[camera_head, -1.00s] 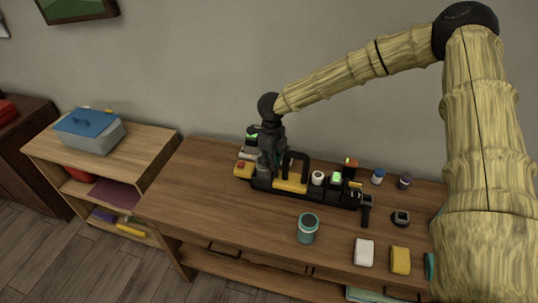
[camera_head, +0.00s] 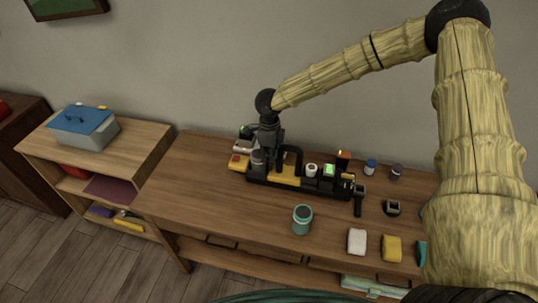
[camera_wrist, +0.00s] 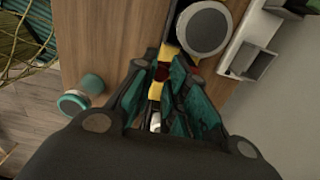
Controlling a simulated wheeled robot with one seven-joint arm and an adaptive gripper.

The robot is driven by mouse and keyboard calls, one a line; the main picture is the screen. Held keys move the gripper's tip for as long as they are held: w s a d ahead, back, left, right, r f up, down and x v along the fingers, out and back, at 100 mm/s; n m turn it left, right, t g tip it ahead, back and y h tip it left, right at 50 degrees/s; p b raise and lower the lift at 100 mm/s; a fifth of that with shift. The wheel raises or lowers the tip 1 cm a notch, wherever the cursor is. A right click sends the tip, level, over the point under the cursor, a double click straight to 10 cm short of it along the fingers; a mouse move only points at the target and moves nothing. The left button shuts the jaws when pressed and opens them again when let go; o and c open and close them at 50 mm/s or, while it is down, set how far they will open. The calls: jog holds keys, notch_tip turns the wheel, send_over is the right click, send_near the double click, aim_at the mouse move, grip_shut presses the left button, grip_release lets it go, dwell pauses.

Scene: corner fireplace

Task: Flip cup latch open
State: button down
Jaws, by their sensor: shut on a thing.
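My gripper (camera_head: 266,147) hangs down at the left end of a long black and yellow fixture (camera_head: 287,181) on the wooden table. In the wrist view, my gripper (camera_wrist: 165,76) has its teal-padded fingers close together. They are shut on a small part, seemingly the dark red piece (camera_wrist: 162,72) over a yellow strip; the contact is partly hidden. A grey round-topped cup (camera_wrist: 203,27) stands just beyond the fingertips. I cannot make out the latch itself. A separate teal cup (camera_head: 302,220) with a dark top stands upright near the table's front edge.
On the table's right are a white block (camera_head: 357,241), a yellow block (camera_head: 391,248), a blue-capped bottle (camera_head: 370,167) and a purple-capped bottle (camera_head: 396,172). A lower shelf with a blue-lidded box (camera_head: 85,128) stands left. The table's left front is clear.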

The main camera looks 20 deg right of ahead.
jog(key=c, duration=1.4)
grip_release()
